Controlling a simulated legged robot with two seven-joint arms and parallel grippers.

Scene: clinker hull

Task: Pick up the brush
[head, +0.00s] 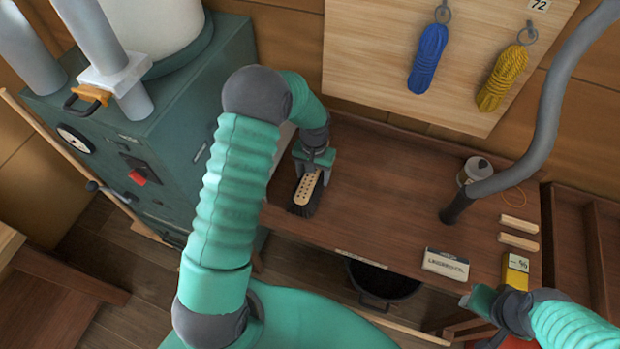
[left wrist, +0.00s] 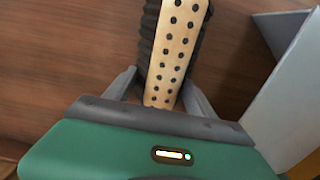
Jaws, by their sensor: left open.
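The brush (head: 306,190) has a pale wooden back with rows of dark dots and dark bristles. It lies on the left part of the brown workbench (head: 390,200). My left gripper (head: 312,168) is over the brush's far end. In the left wrist view the brush (left wrist: 177,48) runs away from between the two open fingers of my left gripper (left wrist: 160,90), one on each side of it. I cannot tell whether the fingers touch it. My right gripper (head: 480,300) is at the bench's front right, and its jaw state is unclear.
A green machine (head: 160,140) stands left of the bench. A labelled block (head: 445,264), a yellow box (head: 515,270), pale wood pieces (head: 518,232), a small container (head: 474,171) and a grey hose (head: 545,120) are at the right. The bench's middle is clear.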

